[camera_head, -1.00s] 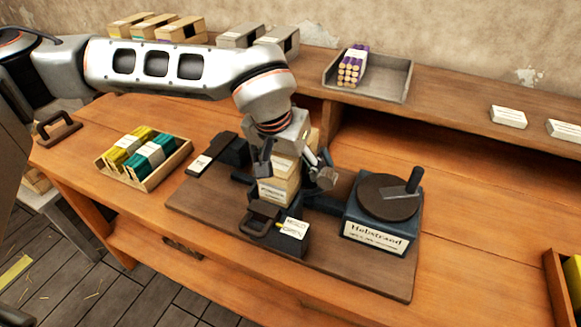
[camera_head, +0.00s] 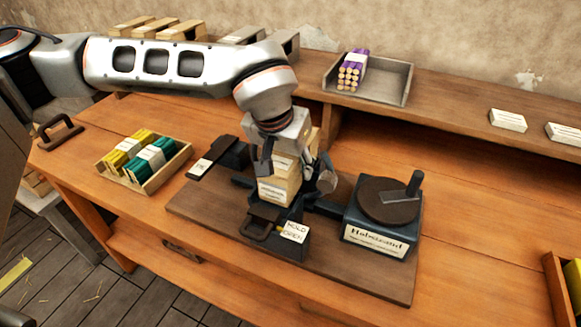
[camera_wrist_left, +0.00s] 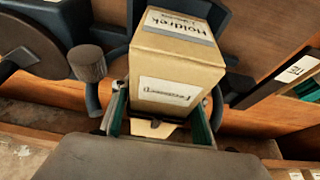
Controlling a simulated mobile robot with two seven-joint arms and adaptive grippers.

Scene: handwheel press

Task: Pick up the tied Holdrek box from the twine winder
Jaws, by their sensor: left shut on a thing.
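The Holdrek box (camera_head: 277,190) is a tan carton with white labels. It stands in the dark holder of the twine winder (camera_head: 375,240), whose blue housing has a brown disc and a crank handle. In the left wrist view the box (camera_wrist_left: 178,65) shows its Holdrek label; I cannot make out twine on it. My left gripper (camera_head: 296,170) is over the box with its fingers shut on the box's sides. The fingers also show in the left wrist view (camera_wrist_left: 158,125). My right gripper is not in view.
A dark block with a "HOLD OPEN" label (camera_head: 294,231) and a handle sits in front of the box. A wooden tray (camera_head: 150,185) of yellow and green bundles stands left. A grey tray (camera_head: 385,85) with purple sticks is on the back shelf.

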